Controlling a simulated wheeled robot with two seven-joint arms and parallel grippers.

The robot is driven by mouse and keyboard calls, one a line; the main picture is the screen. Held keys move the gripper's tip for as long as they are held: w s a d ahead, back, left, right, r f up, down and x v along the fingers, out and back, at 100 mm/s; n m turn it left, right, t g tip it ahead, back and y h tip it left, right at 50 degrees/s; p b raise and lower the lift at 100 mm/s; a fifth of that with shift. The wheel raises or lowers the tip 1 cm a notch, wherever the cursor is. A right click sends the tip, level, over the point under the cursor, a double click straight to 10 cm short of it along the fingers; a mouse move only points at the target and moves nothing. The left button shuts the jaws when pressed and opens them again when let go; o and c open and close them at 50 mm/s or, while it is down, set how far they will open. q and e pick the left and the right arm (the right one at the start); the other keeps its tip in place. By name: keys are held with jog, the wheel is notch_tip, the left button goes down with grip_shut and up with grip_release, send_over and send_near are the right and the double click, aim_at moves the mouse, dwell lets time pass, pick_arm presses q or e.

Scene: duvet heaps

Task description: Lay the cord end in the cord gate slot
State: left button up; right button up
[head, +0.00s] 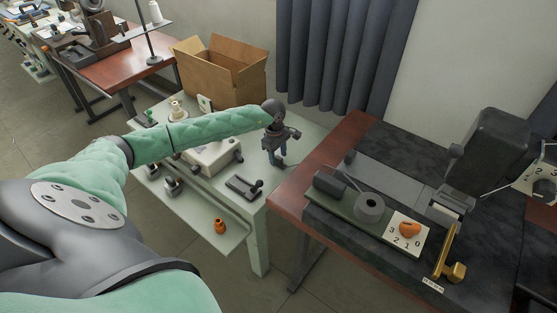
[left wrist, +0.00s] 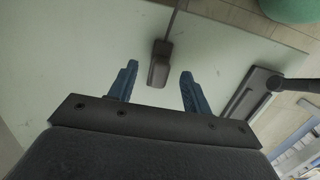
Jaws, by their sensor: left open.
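My left gripper (head: 277,162) points down over the right part of the pale green table (head: 254,212). Its two blue fingers are apart in the left wrist view (left wrist: 157,88), with nothing held. The cord end (left wrist: 158,70), a dark grey block with a thin cord running up from it, lies on the tabletop just beyond and between the fingertips. In the head view the gripper hides it. A dark plate with a lever (head: 244,187) lies left of the gripper; I cannot tell whether it is the cord gate. No slot shows clearly. My right gripper is out of view.
A light-coloured device (head: 211,158) sits left of the gripper. To the right, a red-brown bench (head: 297,197) carries machinery, a numbered dial (head: 408,231) and a brass lever (head: 449,262).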

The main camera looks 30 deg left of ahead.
pick_arm(q)
jog(key=shift+f, duration=0.95)
jog(key=c, duration=1.1)
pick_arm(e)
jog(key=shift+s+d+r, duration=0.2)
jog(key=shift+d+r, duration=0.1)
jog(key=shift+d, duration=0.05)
pick_arm(q)
jog(key=shift+o, duration=0.2)
